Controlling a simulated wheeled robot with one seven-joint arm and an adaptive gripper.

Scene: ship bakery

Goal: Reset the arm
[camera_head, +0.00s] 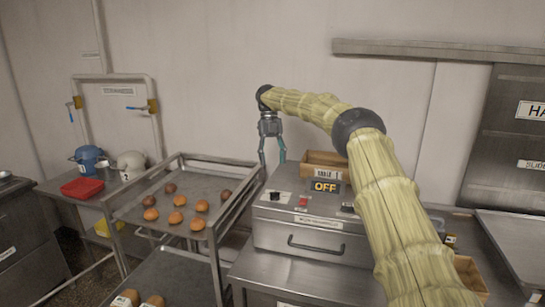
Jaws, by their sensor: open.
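My arm reaches up from the lower right, in a pale yellow ribbed sleeve with dark joints, and bends over to the left. My gripper (272,158) hangs from its end, pointing down, with its fingers apart and nothing between them. It is in front of the pale wall, between the tray rack on the left and the grey metal machine (300,237) on the right. The arm hides part of the machine's right side.
A rack tray (203,179) holds several brown rolls. A wooden box (325,158) stands behind the machine's "OFF" sign (326,187). A red tray (82,188), a blue pot (88,157) and a pale rounded object (131,162) are at left. A wall shelf (440,52) runs upper right.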

